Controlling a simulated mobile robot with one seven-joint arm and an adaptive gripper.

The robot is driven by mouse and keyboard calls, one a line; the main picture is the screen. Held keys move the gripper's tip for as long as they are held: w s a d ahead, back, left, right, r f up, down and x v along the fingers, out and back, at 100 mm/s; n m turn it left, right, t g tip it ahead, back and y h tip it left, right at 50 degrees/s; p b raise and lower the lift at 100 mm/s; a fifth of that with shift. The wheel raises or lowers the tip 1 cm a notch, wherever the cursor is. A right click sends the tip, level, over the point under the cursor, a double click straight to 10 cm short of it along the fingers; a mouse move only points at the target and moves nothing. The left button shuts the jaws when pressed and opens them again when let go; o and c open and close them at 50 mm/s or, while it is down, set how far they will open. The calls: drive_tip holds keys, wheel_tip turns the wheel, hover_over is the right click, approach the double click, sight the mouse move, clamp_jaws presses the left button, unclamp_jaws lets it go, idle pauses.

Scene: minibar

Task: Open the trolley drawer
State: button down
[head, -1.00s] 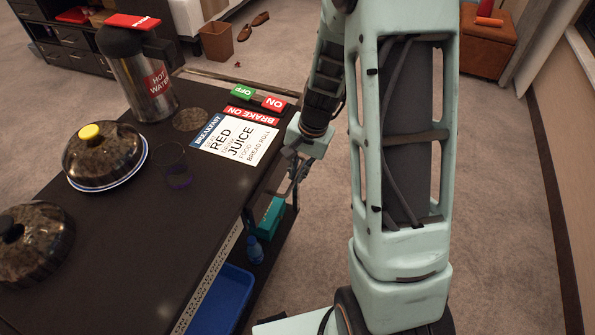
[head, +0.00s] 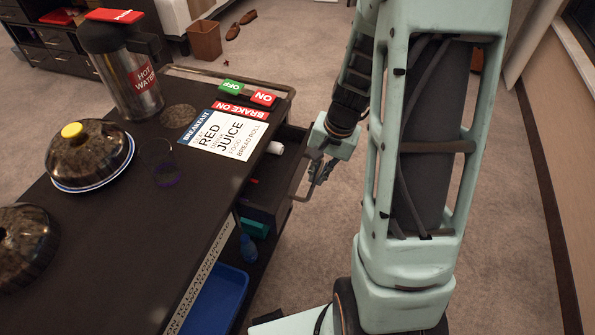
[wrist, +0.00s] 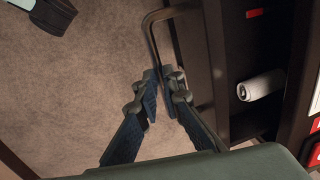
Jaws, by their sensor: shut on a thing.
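The trolley drawer (head: 268,197) sticks out from the right side of the dark trolley (head: 110,245), with its inside visible. In the wrist view the drawer (wrist: 240,45) shows on the right, holding a white roll (wrist: 260,85) and a small red item (wrist: 253,13). Its bar handle (wrist: 151,30) runs down to the fingers. My gripper (head: 314,182) is beside the drawer front, shut on the handle. In the wrist view my gripper (wrist: 163,88) has its two fingertips on either side of the bar; the exact contact is partly hidden.
On the trolley top stand a hot water flask (head: 135,85), domed covers (head: 88,152), a breakfast card (head: 228,134) and brake signs (head: 245,93). A blue tray (head: 215,300) and blue bottle (head: 248,247) sit on the lower shelf.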

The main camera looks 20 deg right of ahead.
drive_tip(key=s+d+b, duration=0.4)
drive_tip(key=s+d, duration=0.8)
drive_tip(key=d, duration=0.4)
drive_tip(key=shift+d, duration=0.15)
drive_tip(key=c, duration=2)
unclamp_jaws()
drive_tip(key=shift+c, duration=0.2)
drive_tip(key=shift+r, duration=0.1)
wheel_tip(320, 180, up, 12)
drive_tip(key=s+d, duration=0.1)
drive_tip(key=d, duration=0.1)
drive_tip(key=shift+s+f, duration=0.2)
